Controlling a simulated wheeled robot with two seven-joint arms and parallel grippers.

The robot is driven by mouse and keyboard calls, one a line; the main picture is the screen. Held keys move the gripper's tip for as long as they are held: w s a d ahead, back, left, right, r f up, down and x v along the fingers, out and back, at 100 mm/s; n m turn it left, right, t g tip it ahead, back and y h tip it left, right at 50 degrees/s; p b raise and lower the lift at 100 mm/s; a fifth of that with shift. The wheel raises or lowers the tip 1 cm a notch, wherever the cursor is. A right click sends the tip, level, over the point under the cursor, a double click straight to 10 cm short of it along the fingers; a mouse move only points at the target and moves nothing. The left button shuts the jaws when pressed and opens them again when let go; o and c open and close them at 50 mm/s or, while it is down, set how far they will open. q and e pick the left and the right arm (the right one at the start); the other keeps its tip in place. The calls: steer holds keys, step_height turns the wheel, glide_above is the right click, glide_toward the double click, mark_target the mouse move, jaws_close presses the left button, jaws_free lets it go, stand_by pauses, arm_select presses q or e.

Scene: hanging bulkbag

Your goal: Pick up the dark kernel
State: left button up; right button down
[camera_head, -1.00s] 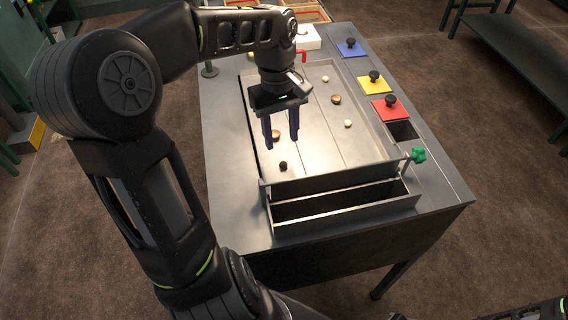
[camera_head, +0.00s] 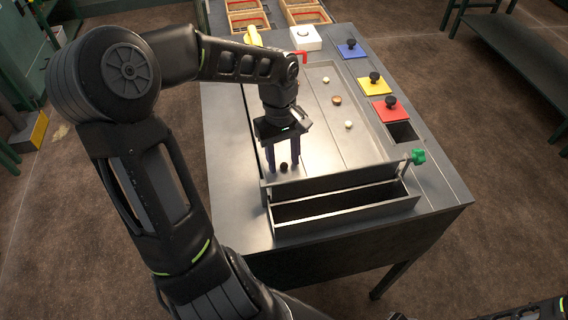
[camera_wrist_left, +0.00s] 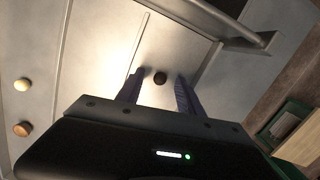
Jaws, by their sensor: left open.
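The dark kernel (camera_head: 283,167) is a small, dark round piece on the metal tray (camera_head: 350,153), near its front left part. My left gripper (camera_head: 283,169) is open and points down at it. In the left wrist view the kernel (camera_wrist_left: 160,78) shows between the two fingers (camera_wrist_left: 158,88), near their tips, with a gap on each side. I cannot tell the exact height of the fingertips above the tray. My right gripper is not clearly in view.
Other kernels lie on the tray: a brown one (camera_head: 337,100) and pale ones (camera_head: 348,125) to the right. A slotted trough (camera_head: 345,207) borders the front. A green knob (camera_head: 418,156) and red (camera_head: 390,109), yellow (camera_head: 374,86) and blue (camera_head: 351,49) lids are at right.

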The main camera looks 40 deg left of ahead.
stand_by(0.6)
arm_select(q)
jaws_close()
stand_by(0.8)
